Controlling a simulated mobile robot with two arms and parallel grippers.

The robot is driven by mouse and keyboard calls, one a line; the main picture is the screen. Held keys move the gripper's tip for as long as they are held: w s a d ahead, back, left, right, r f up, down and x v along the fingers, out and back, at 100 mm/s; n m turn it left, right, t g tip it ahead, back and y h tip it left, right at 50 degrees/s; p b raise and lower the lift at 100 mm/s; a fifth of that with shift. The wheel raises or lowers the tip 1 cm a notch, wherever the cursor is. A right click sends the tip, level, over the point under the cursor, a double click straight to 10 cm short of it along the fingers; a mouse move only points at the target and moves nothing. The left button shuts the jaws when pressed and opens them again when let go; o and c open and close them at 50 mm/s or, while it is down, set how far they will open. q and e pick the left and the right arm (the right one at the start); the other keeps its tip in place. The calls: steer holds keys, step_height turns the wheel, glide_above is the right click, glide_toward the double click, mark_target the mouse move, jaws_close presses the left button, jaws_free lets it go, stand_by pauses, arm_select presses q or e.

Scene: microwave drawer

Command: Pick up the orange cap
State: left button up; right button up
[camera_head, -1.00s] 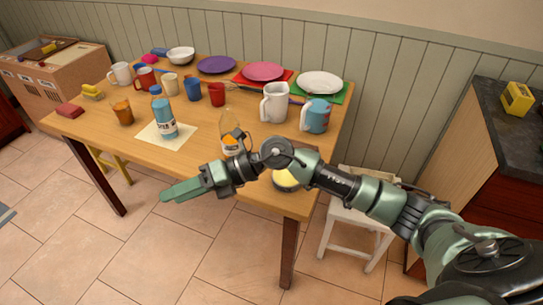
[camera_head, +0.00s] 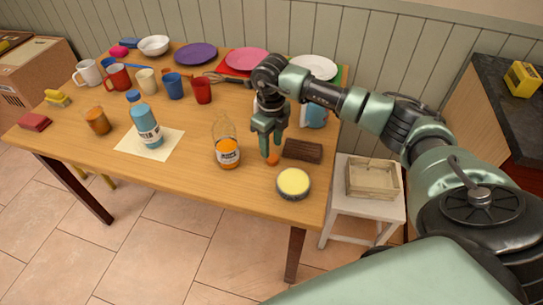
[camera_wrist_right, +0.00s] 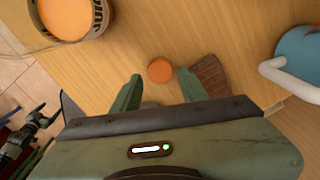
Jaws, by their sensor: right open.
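The orange cap (camera_head: 272,158) is a small round disc on the wooden table, just right of the bottle with an orange label (camera_head: 228,152). In the right wrist view the cap (camera_wrist_right: 160,70) lies just beyond the fingertips, between their lines. My right gripper (camera_head: 268,150) is open and empty, pointing down above the table, and partly covers the cap in the head view. Its two green fingers show apart in the right wrist view (camera_wrist_right: 160,88). Whether the fingers reach down to the cap's height is hard to tell. My left gripper is not in view.
A dark brown block (camera_head: 303,151) lies close to the right of the cap. A yellow-topped round tin (camera_head: 293,184) stands nearer the front edge. A blue-and-white pitcher (camera_head: 314,113) is behind. Mugs and plates fill the back. The table (camera_head: 190,180) is bare at front centre.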

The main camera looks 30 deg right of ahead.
mark_target(271, 157)
step_height(271, 157, down, 3)
steer(key=shift+f, duration=0.1)
steer(key=shift+f+p, duration=0.3)
steer(key=shift+f, duration=0.3)
steer(key=c, duration=0.7)
jaws_close()
steer(key=shift+w+r, duration=0.1)
steer(key=shift+r, duration=0.5)
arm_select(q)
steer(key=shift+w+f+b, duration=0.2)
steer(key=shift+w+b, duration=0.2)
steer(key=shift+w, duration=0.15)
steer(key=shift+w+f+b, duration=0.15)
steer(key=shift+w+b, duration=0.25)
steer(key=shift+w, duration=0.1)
arm_select(e)
step_height(271, 157, up, 19)
steer(key=shift+a, duration=0.1)
